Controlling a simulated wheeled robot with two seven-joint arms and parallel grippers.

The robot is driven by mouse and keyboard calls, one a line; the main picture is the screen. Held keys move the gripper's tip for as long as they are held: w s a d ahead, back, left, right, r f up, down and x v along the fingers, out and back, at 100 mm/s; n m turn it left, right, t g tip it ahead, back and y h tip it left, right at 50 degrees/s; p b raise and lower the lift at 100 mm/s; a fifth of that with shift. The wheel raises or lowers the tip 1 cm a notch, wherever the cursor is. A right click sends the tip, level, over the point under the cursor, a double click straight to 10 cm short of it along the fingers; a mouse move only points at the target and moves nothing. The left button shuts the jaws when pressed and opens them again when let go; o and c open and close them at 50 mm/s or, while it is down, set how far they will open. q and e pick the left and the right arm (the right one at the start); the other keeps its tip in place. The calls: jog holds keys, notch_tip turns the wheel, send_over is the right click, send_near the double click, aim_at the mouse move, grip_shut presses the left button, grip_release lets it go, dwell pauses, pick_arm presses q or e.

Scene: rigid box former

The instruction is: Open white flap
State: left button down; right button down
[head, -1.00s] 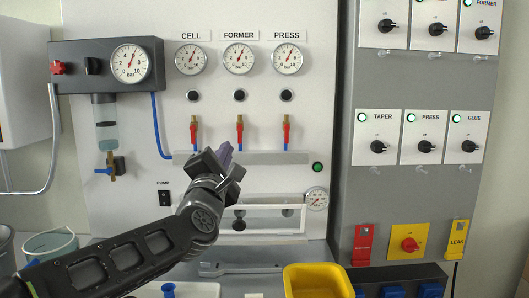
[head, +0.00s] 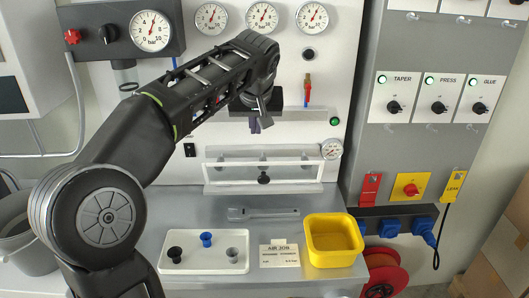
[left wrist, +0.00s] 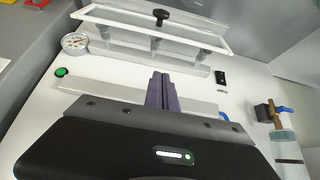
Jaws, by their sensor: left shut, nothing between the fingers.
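The white flap (head: 222,174) is a long white frame around a clear pane, low on the white wall panel, with a black knob (head: 263,179) at its middle. In the left wrist view the flap (left wrist: 112,22) and its knob (left wrist: 161,17) show at the top, with grey fittings behind the pane. I cannot tell how far it stands from the panel. My left gripper (head: 255,124) is above the flap, pointing down, shut and empty, apart from it. Its purple fingers (left wrist: 160,90) lie together in the left wrist view. My right gripper is not in view.
A grey ledge (head: 300,115) runs behind my left gripper, with a red-handled valve (head: 307,83) above it. A small gauge (head: 331,149) sits beside the flap. The worktop below holds a white tray (head: 188,262), a sign (head: 280,255) and a yellow bin (head: 333,258).

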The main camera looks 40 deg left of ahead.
aim_at(257, 163)
pick_arm(q)
jog(key=shift+w+f, duration=0.1)
jog(key=shift+f, duration=0.05)
jog(key=f, duration=0.3)
jog(key=w+a+f, duration=0.1)
jog(key=f, duration=0.1)
jog(key=w+f+p, duration=0.1)
jog(key=f, duration=0.2)
jog(key=shift+a+f, duration=0.25)
jog(key=shift+f, duration=0.1)
jog(key=shift+s+d, duration=0.2)
jog(key=shift+s, duration=0.15)
jog(key=shift+d+f, duration=0.1)
jog(key=shift+f, duration=0.1)
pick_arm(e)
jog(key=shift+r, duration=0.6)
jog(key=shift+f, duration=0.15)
